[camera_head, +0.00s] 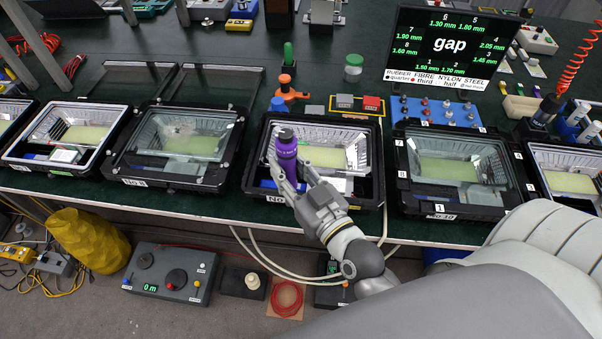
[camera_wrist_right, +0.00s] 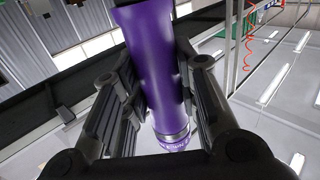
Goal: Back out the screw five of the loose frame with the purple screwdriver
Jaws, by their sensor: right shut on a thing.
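My right gripper (camera_head: 285,178) is shut on the purple screwdriver (camera_head: 286,150) and holds it upright over the left part of the middle black housing (camera_head: 378,170). In the right wrist view, the purple handle (camera_wrist_right: 153,60) stands between the two dark fingers of the right gripper (camera_wrist_right: 160,105). The screwdriver's tip is hidden. I cannot tell whether it touches a screw. Another housing with a dark frame and corner knobs (camera_head: 112,165) stands to the left. Which frame is the loose one and which screw is five I cannot tell. My left gripper is not in view.
A screen reading "gap" (camera_head: 450,45) stands at the back right. An orange tool holder (camera_head: 288,92) and a tray with grey and red blocks (camera_head: 343,101) lie behind the middle housing.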

